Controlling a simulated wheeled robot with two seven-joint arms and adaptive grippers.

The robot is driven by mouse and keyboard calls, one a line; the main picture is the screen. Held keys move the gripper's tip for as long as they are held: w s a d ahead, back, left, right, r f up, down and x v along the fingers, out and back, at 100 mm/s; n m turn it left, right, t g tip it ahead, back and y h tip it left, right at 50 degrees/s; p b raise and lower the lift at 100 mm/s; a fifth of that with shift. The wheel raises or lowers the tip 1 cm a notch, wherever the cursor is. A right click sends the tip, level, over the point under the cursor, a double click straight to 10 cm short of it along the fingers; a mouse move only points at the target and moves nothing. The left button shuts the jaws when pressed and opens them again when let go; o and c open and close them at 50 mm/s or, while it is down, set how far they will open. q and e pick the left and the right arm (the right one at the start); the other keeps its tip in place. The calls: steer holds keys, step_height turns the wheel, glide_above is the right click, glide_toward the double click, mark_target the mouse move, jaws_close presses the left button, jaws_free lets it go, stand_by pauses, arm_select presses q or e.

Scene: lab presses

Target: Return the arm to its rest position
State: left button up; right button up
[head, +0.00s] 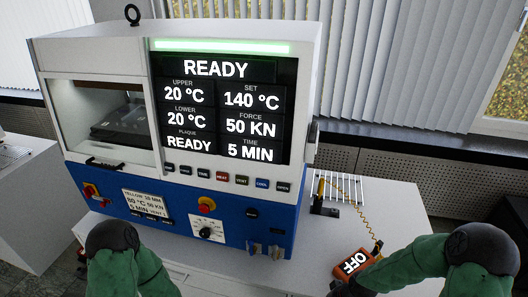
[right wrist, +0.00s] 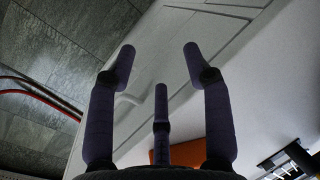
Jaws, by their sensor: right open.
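My right arm (head: 405,265) comes in at the lower right of the head view, green with a dark round joint, its forearm reaching left past the orange device. My right gripper (right wrist: 160,66) fills the right wrist view. Its three dark fingers are spread apart, with nothing between them. In the head view only a small dark part of it may show at the bottom edge. My left arm (head: 125,270) shows at the lower left, also green with a dark joint; its gripper is out of frame.
A blue and white press (head: 225,215) stands on the white bench (head: 390,205), its display (head: 222,108) reading READY. An orange device (head: 355,263) marked OFF lies near my right forearm, with a coiled yellow cord. A wire rack (head: 340,186) sits behind it.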

steer(key=s+a+f+n, duration=0.3)
steer(key=s+a+f, duration=0.5)
steer(key=s+a, duration=0.2)
steer(key=shift+s+a+f+y, duration=0.25)
steer(key=shift+s+f+y, duration=0.05)
steer(key=shift+s+f, duration=0.05)
